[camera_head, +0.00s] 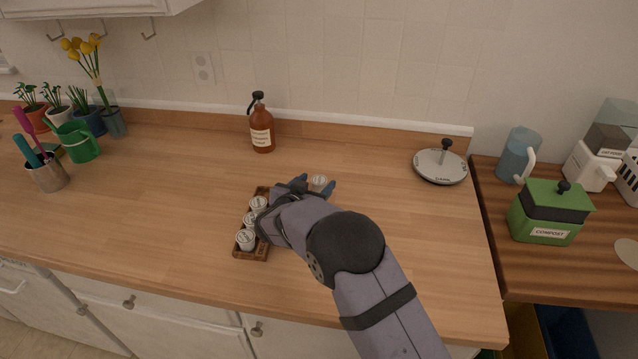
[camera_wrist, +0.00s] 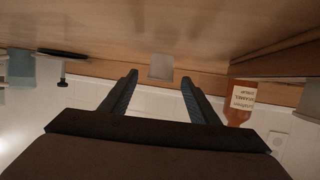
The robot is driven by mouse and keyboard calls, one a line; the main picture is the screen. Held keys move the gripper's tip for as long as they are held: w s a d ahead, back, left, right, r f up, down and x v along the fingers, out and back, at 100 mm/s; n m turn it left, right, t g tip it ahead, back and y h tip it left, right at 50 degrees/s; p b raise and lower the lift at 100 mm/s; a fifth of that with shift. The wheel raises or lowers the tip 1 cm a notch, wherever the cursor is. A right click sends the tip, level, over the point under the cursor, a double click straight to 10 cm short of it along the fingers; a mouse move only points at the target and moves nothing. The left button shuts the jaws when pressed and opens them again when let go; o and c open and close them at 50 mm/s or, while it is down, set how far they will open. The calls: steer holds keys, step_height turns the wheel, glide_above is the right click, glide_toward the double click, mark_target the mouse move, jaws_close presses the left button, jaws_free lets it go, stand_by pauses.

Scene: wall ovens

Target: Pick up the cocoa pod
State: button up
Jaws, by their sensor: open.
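A small white pod (camera_head: 319,181) with a printed lid stands on the wooden counter, apart from the others. Its print is too small to read, so I cannot tell if it is the cocoa pod. My gripper (camera_head: 316,188) is open and low over the counter, with its fingertips close to this pod. In the wrist view, which is upside down, a pale pod (camera_wrist: 161,66) shows between and just beyond the open fingers of my gripper (camera_wrist: 159,79); it does not look gripped. Similar pods (camera_head: 245,240) sit in a dark wooden tray (camera_head: 252,254), partly hidden by my arm.
A brown syrup bottle (camera_head: 262,130) stands at the back and also shows in the wrist view (camera_wrist: 239,103). A round scale (camera_head: 440,166) lies to the right. Flower pots and a green watering can (camera_head: 80,142) are far left. The middle left counter is clear.

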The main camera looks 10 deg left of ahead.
steer(key=c, duration=1.1)
steer(key=shift+r, duration=0.1)
steer(key=shift+c, duration=0.2)
